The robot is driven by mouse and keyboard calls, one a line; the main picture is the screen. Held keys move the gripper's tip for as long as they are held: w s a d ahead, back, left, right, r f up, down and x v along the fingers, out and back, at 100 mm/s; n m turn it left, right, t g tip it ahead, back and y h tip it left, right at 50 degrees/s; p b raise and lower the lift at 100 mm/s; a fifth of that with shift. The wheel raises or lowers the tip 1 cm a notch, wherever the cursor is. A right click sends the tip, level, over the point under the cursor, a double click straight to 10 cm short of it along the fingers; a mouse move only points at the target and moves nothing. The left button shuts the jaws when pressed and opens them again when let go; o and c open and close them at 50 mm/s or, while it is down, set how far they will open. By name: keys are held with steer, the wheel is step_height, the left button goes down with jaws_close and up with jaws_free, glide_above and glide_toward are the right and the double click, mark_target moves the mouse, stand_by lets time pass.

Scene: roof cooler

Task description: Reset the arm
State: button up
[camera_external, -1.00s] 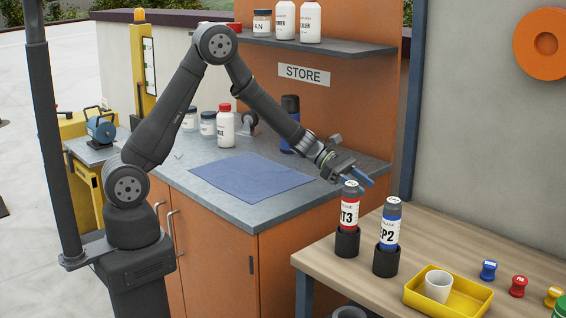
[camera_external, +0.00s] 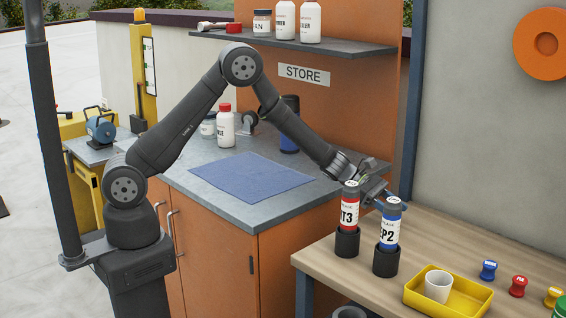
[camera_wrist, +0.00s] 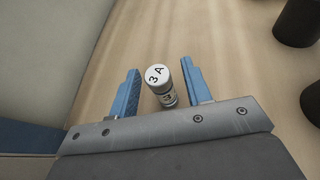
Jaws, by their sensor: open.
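My gripper (camera_external: 382,200) is low over the wooden table, behind the red-labelled T3 bottle and the blue-labelled P2 bottle, which partly hide it in the external view. In the wrist view its two blue fingers (camera_wrist: 160,92) are spread apart. A small vial (camera_wrist: 160,86) with a white top marked "3 A" is seen between them, with gaps on both sides. I cannot tell how far below the fingertips it is. The vial does not show in the external view.
The T3 bottle (camera_external: 349,206) and P2 bottle (camera_external: 390,222) stand in black holders close to my gripper. A yellow tray (camera_external: 463,301) with a white cup (camera_external: 438,286) and several coloured knobs lie rightward. The counter's blue mat (camera_external: 252,178) is bare. An overhead shelf (camera_external: 330,44) holds containers.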

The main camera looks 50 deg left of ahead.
steer(key=shift+d+r, duration=0.2)
steer(key=shift+r, duration=1.6)
